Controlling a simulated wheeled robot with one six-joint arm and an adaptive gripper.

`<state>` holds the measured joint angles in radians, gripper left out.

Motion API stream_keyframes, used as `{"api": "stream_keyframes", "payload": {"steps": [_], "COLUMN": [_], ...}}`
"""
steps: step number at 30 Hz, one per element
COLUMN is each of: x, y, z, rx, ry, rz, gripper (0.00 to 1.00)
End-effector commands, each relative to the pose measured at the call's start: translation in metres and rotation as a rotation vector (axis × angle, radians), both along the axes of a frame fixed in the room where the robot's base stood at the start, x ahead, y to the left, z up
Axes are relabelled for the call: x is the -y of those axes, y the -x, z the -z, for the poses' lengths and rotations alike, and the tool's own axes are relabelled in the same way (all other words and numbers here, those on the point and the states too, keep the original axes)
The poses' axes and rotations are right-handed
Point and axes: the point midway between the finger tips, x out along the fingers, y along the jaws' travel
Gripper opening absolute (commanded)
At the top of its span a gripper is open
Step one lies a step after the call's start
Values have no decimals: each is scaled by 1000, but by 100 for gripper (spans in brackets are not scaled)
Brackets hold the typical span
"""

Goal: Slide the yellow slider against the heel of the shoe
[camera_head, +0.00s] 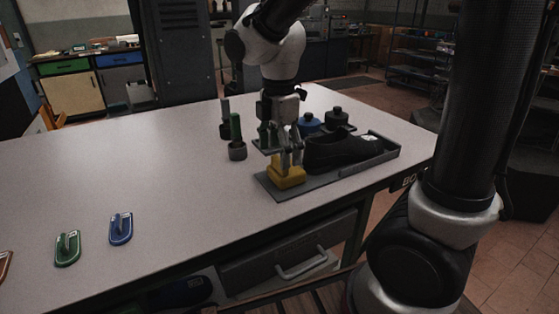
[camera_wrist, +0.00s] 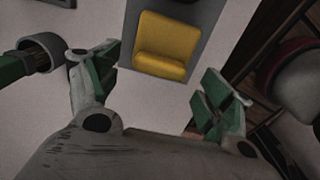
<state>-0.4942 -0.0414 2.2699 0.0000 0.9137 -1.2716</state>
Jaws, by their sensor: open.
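The yellow slider (camera_head: 287,174) sits at the left end of a grey tray (camera_head: 330,182) on the table. In the wrist view the yellow slider (camera_wrist: 164,46) lies ahead of and between my fingers. A black shoe (camera_head: 340,149) lies along the tray to the right of the slider. A narrow space seems to show between slider and shoe, but my fingers partly hide it. My gripper (camera_head: 286,158) is above the slider, pointing down. In the wrist view my gripper (camera_wrist: 160,88) has its fingers spread wide, with nothing between the tips.
A blue knob-topped weight (camera_head: 309,123) and a black one (camera_head: 337,118) stand behind the shoe. Green (camera_head: 67,249) and blue (camera_head: 121,229) handled plates lie at the left front. The table's middle is clear.

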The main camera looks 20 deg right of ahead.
Motion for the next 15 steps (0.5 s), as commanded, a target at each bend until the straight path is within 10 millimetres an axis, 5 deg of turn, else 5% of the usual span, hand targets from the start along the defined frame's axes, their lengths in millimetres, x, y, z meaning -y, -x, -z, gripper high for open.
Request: {"api": "stream_keyframes", "payload": {"steps": [6,15], "x": [0,0], "y": [0,0], "z": [26,30], "rx": [-1,0], "ry": [0,0], "rz": [1,2], "gripper": [80,80]}}
